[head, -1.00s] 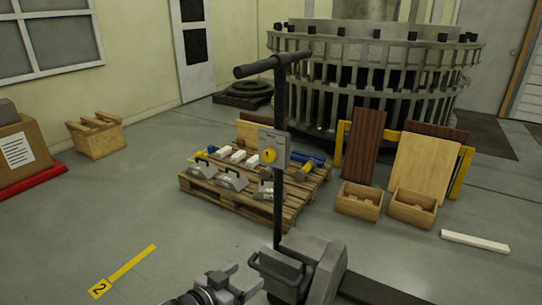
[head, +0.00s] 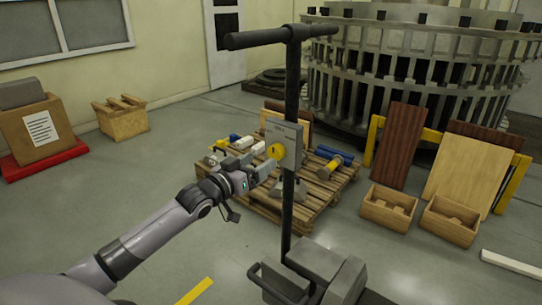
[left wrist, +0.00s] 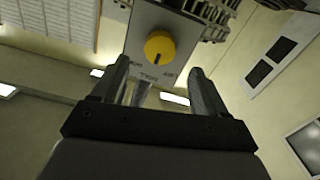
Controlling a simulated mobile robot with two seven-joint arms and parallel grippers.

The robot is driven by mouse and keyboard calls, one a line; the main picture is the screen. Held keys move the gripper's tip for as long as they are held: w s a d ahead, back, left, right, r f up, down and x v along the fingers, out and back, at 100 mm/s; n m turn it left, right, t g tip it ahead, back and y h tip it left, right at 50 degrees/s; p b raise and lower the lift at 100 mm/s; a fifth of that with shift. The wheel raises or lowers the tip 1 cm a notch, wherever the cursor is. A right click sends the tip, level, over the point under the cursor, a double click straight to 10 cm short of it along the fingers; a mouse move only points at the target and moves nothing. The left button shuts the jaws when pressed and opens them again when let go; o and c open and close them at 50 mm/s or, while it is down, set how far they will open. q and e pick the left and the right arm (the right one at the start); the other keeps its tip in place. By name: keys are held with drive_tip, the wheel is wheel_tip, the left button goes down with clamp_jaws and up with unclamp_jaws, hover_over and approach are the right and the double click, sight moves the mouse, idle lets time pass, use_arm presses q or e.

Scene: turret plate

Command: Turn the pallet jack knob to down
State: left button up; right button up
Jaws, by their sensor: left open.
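The pallet jack's yellow round knob (head: 275,151) sits on a grey plate (head: 291,132) fixed to the jack's dark upright post (head: 288,210). In the left wrist view the knob (left wrist: 159,47) shows a dark pointer mark at its lower side, and the plate's small lettering appears inverted and hard to read. My left gripper (head: 267,168) is just in front of the knob, slightly below it in the head view. Its two fingers are apart and empty in the left wrist view (left wrist: 155,80), with the knob beyond and between them. My right gripper is out of view.
A wooden pallet (head: 330,190) with tools and blocks stands behind the post. The jack's T-shaped handle (head: 290,35) is above the plate, its grey body (head: 320,270) below. Wooden boxes (head: 390,207) stand to the right.

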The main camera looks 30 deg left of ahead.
sight(273, 153)
use_arm(q)
drive_tip(key=shift+w+d+b, duration=0.15)
drive_tip(key=shift+w+b, duration=0.05)
drive_tip(key=shift+w, duration=1.2)
drive_tip(key=shift+w+d+b, duration=0.1)
drive_tip(key=shift+w+b, duration=0.05)
drive_tip(key=shift+w, duration=1.25)
drive_tip(key=c, duration=1.1)
